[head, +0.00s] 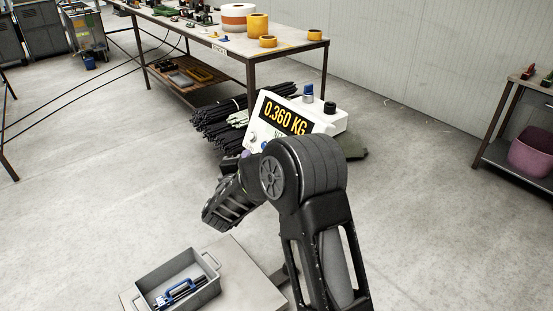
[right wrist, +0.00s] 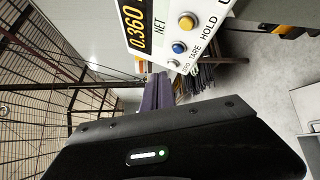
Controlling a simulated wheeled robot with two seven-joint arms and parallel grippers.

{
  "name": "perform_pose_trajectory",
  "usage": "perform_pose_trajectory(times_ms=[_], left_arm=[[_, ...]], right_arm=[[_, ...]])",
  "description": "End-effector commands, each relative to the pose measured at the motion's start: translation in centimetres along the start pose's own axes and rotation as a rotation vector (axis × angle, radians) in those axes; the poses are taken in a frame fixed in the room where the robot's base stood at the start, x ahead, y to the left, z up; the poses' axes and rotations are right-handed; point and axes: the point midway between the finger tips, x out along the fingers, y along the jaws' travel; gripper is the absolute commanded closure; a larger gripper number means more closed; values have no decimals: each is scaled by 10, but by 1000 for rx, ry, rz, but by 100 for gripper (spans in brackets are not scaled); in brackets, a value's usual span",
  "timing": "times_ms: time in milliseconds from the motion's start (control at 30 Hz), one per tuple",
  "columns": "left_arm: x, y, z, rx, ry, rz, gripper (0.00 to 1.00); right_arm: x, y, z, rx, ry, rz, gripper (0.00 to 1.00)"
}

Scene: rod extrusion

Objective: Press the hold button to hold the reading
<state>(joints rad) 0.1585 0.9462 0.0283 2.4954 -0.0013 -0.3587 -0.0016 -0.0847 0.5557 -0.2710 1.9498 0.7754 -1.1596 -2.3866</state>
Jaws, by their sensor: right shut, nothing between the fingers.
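The white scale indicator (head: 334,122) shows 0.360 KG in the head view. In the right wrist view its panel (right wrist: 218,12) appears turned sideways, with the display (right wrist: 136,22) and NET beside it. The yellow button (right wrist: 187,22) sits by the HOLD label, the blue button (right wrist: 179,48) by TARE, and a grey button (right wrist: 173,63) by ZERO. My right gripper (right wrist: 160,78) is shut and empty, its purple fingers pointing toward the panel near the grey button. I cannot tell whether they touch it. My arm hides the panel's lower part in the head view. My left gripper is out of view.
Dark rods (head: 212,127) lie behind the indicator. A grey bin (head: 150,282) with a blue-handled tool (head: 180,290) stands at the front on a light surface. A workbench (head: 290,46) with tape rolls stands behind. The floor at left is open.

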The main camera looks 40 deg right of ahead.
Motion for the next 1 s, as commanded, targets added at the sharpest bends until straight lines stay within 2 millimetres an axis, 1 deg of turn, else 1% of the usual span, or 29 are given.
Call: perform_pose_trajectory(times_ms=[300, 467, 667, 967, 1000], left_arm=[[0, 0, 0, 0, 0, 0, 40], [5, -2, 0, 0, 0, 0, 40], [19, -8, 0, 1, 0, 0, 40], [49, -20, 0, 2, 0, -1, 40], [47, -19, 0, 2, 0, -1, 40]], right_arm=[[0, 0, 0, -4, 0, 0, 100], [3, -4, 2, -3, 1, -1, 100], [15, -16, 10, -3, 0, -1, 100], [43, -36, 30, -2, 0, 0, 100], [46, -35, 33, -3, 0, 0, 100]])
